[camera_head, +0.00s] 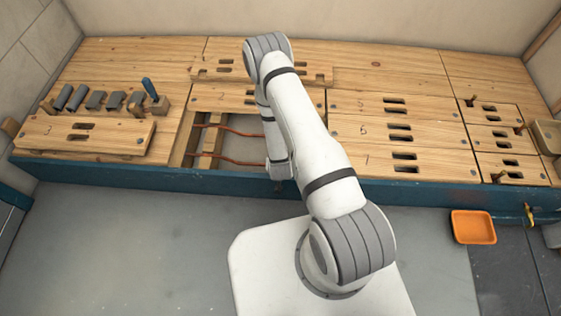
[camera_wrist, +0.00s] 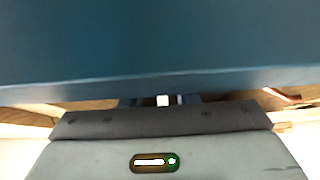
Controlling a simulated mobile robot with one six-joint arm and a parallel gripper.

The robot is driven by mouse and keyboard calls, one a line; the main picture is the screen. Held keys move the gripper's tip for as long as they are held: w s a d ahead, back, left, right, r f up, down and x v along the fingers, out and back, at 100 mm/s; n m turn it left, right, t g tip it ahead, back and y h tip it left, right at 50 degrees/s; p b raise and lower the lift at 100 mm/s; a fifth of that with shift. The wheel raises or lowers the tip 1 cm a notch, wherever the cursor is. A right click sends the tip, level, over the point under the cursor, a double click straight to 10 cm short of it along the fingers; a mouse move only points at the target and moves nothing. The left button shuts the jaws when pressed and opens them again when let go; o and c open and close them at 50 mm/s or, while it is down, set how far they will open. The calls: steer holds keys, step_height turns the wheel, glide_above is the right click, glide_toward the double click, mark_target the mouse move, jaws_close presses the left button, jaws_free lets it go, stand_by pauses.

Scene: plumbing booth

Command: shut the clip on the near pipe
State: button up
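The near pipe (camera_head: 225,160) is a copper line low across the open bay in the wooden deck, with a wooden batten (camera_head: 210,140) beneath it. A second copper pipe (camera_head: 230,131) runs behind it. My arm hides the right part of the bay, and I cannot make out a clip on the near pipe. My gripper (camera_wrist: 160,122) shows in the wrist view as a grey body with a dark bar, close to a blue surface. In the head view my arm's end hangs by the bay's right front.
The blue front rail (camera_head: 150,176) of the bench is close under my arm's end. A loose numbered board (camera_head: 85,136) and several grey blocks (camera_head: 97,100) lie at left. Slotted boards (camera_head: 385,132) cover the right. An orange tray (camera_head: 473,227) lies on the floor.

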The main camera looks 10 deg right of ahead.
steer(key=o, duration=0.3)
steer(key=shift+o, duration=0.2)
steer(key=p+v, duration=0.3)
steer(key=v, duration=0.5)
steer(key=shift+f, duration=0.1)
